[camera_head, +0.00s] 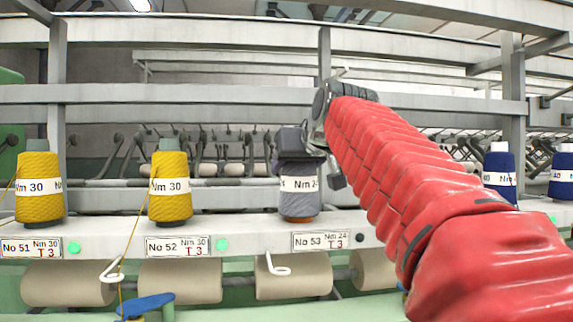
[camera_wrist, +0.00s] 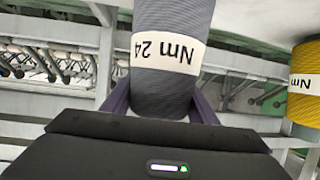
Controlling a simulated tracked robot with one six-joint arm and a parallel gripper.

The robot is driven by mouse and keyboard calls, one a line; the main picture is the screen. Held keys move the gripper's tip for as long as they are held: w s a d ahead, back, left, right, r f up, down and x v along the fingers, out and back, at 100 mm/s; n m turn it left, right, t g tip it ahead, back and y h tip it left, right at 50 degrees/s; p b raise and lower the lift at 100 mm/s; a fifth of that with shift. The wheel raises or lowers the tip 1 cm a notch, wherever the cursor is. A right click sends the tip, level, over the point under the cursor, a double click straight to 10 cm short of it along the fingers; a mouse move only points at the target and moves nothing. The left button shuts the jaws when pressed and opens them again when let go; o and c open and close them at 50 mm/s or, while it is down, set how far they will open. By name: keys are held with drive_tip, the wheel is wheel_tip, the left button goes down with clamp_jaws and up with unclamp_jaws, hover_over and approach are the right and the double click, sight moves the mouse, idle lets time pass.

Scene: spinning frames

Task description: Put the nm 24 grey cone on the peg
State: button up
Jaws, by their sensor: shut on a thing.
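The grey cone (camera_head: 298,205) with a white Nm 24 band is upright at the place labelled No 53, Nm 24 (camera_head: 320,240). It also shows upside down in the wrist view (camera_wrist: 168,95), between my two dark fingers. My gripper (camera_head: 293,150) comes down over the cone's top and is shut on it. The cone's base is at or just above the white shelf (camera_head: 240,233); I cannot tell whether it touches. The peg is not visible; any peg at this place is hidden by the cone.
Yellow Nm 30 cones stand on the left at No 51 (camera_head: 39,205) and No 52 (camera_head: 170,205). Blue cones (camera_head: 499,160) stand on the right beyond my red arm. Frame rails (camera_head: 200,95) run behind and above. Beige rolls (camera_head: 180,282) lie below the shelf.

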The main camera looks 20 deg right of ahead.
drive_tip(key=shift+r, duration=0.1)
drive_tip(key=o, duration=1.5)
drive_tip(key=shift+c, duration=0.2)
drive_tip(key=shift+o, duration=1.4)
drive_tip(key=v, duration=1.3)
drive_tip(key=shift+s, duration=0.35)
drive_tip(key=shift+a, duration=0.15)
